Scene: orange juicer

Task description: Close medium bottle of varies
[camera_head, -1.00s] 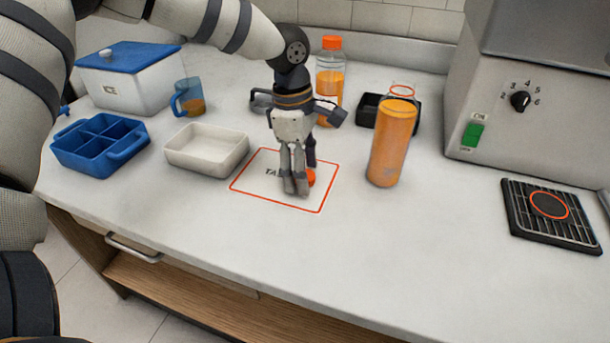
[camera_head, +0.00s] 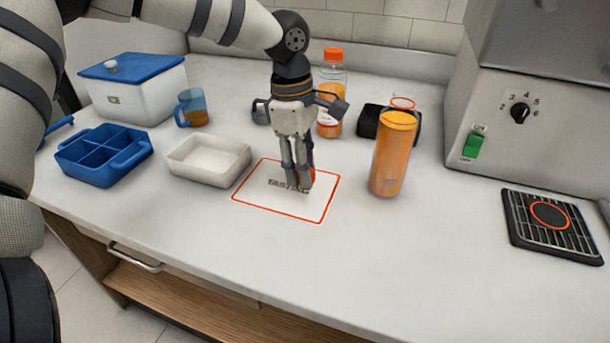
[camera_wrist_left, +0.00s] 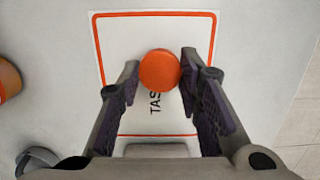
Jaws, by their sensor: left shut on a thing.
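My left gripper (camera_head: 299,187) points down over the white tasting mat (camera_head: 262,201) with its red outline. Its fingers are shut on a round orange cap, which is mostly hidden behind them in the head view. In the left wrist view, the cap (camera_wrist_left: 159,69) shows between the two fingertips above the mat (camera_wrist_left: 115,45). To the right stands an upright bottle of orange juice (camera_head: 391,155) with an uncapped top and an orange ring at the neck. My right gripper is out of view.
A white tray (camera_head: 208,174), a blue divided tray (camera_head: 104,172), a blue jug (camera_head: 191,107) and an ice box (camera_head: 135,103) stand left. A black tray (camera_head: 369,120) sits behind the tall bottle. The juicer (camera_head: 500,125) stands right. The front counter is clear.

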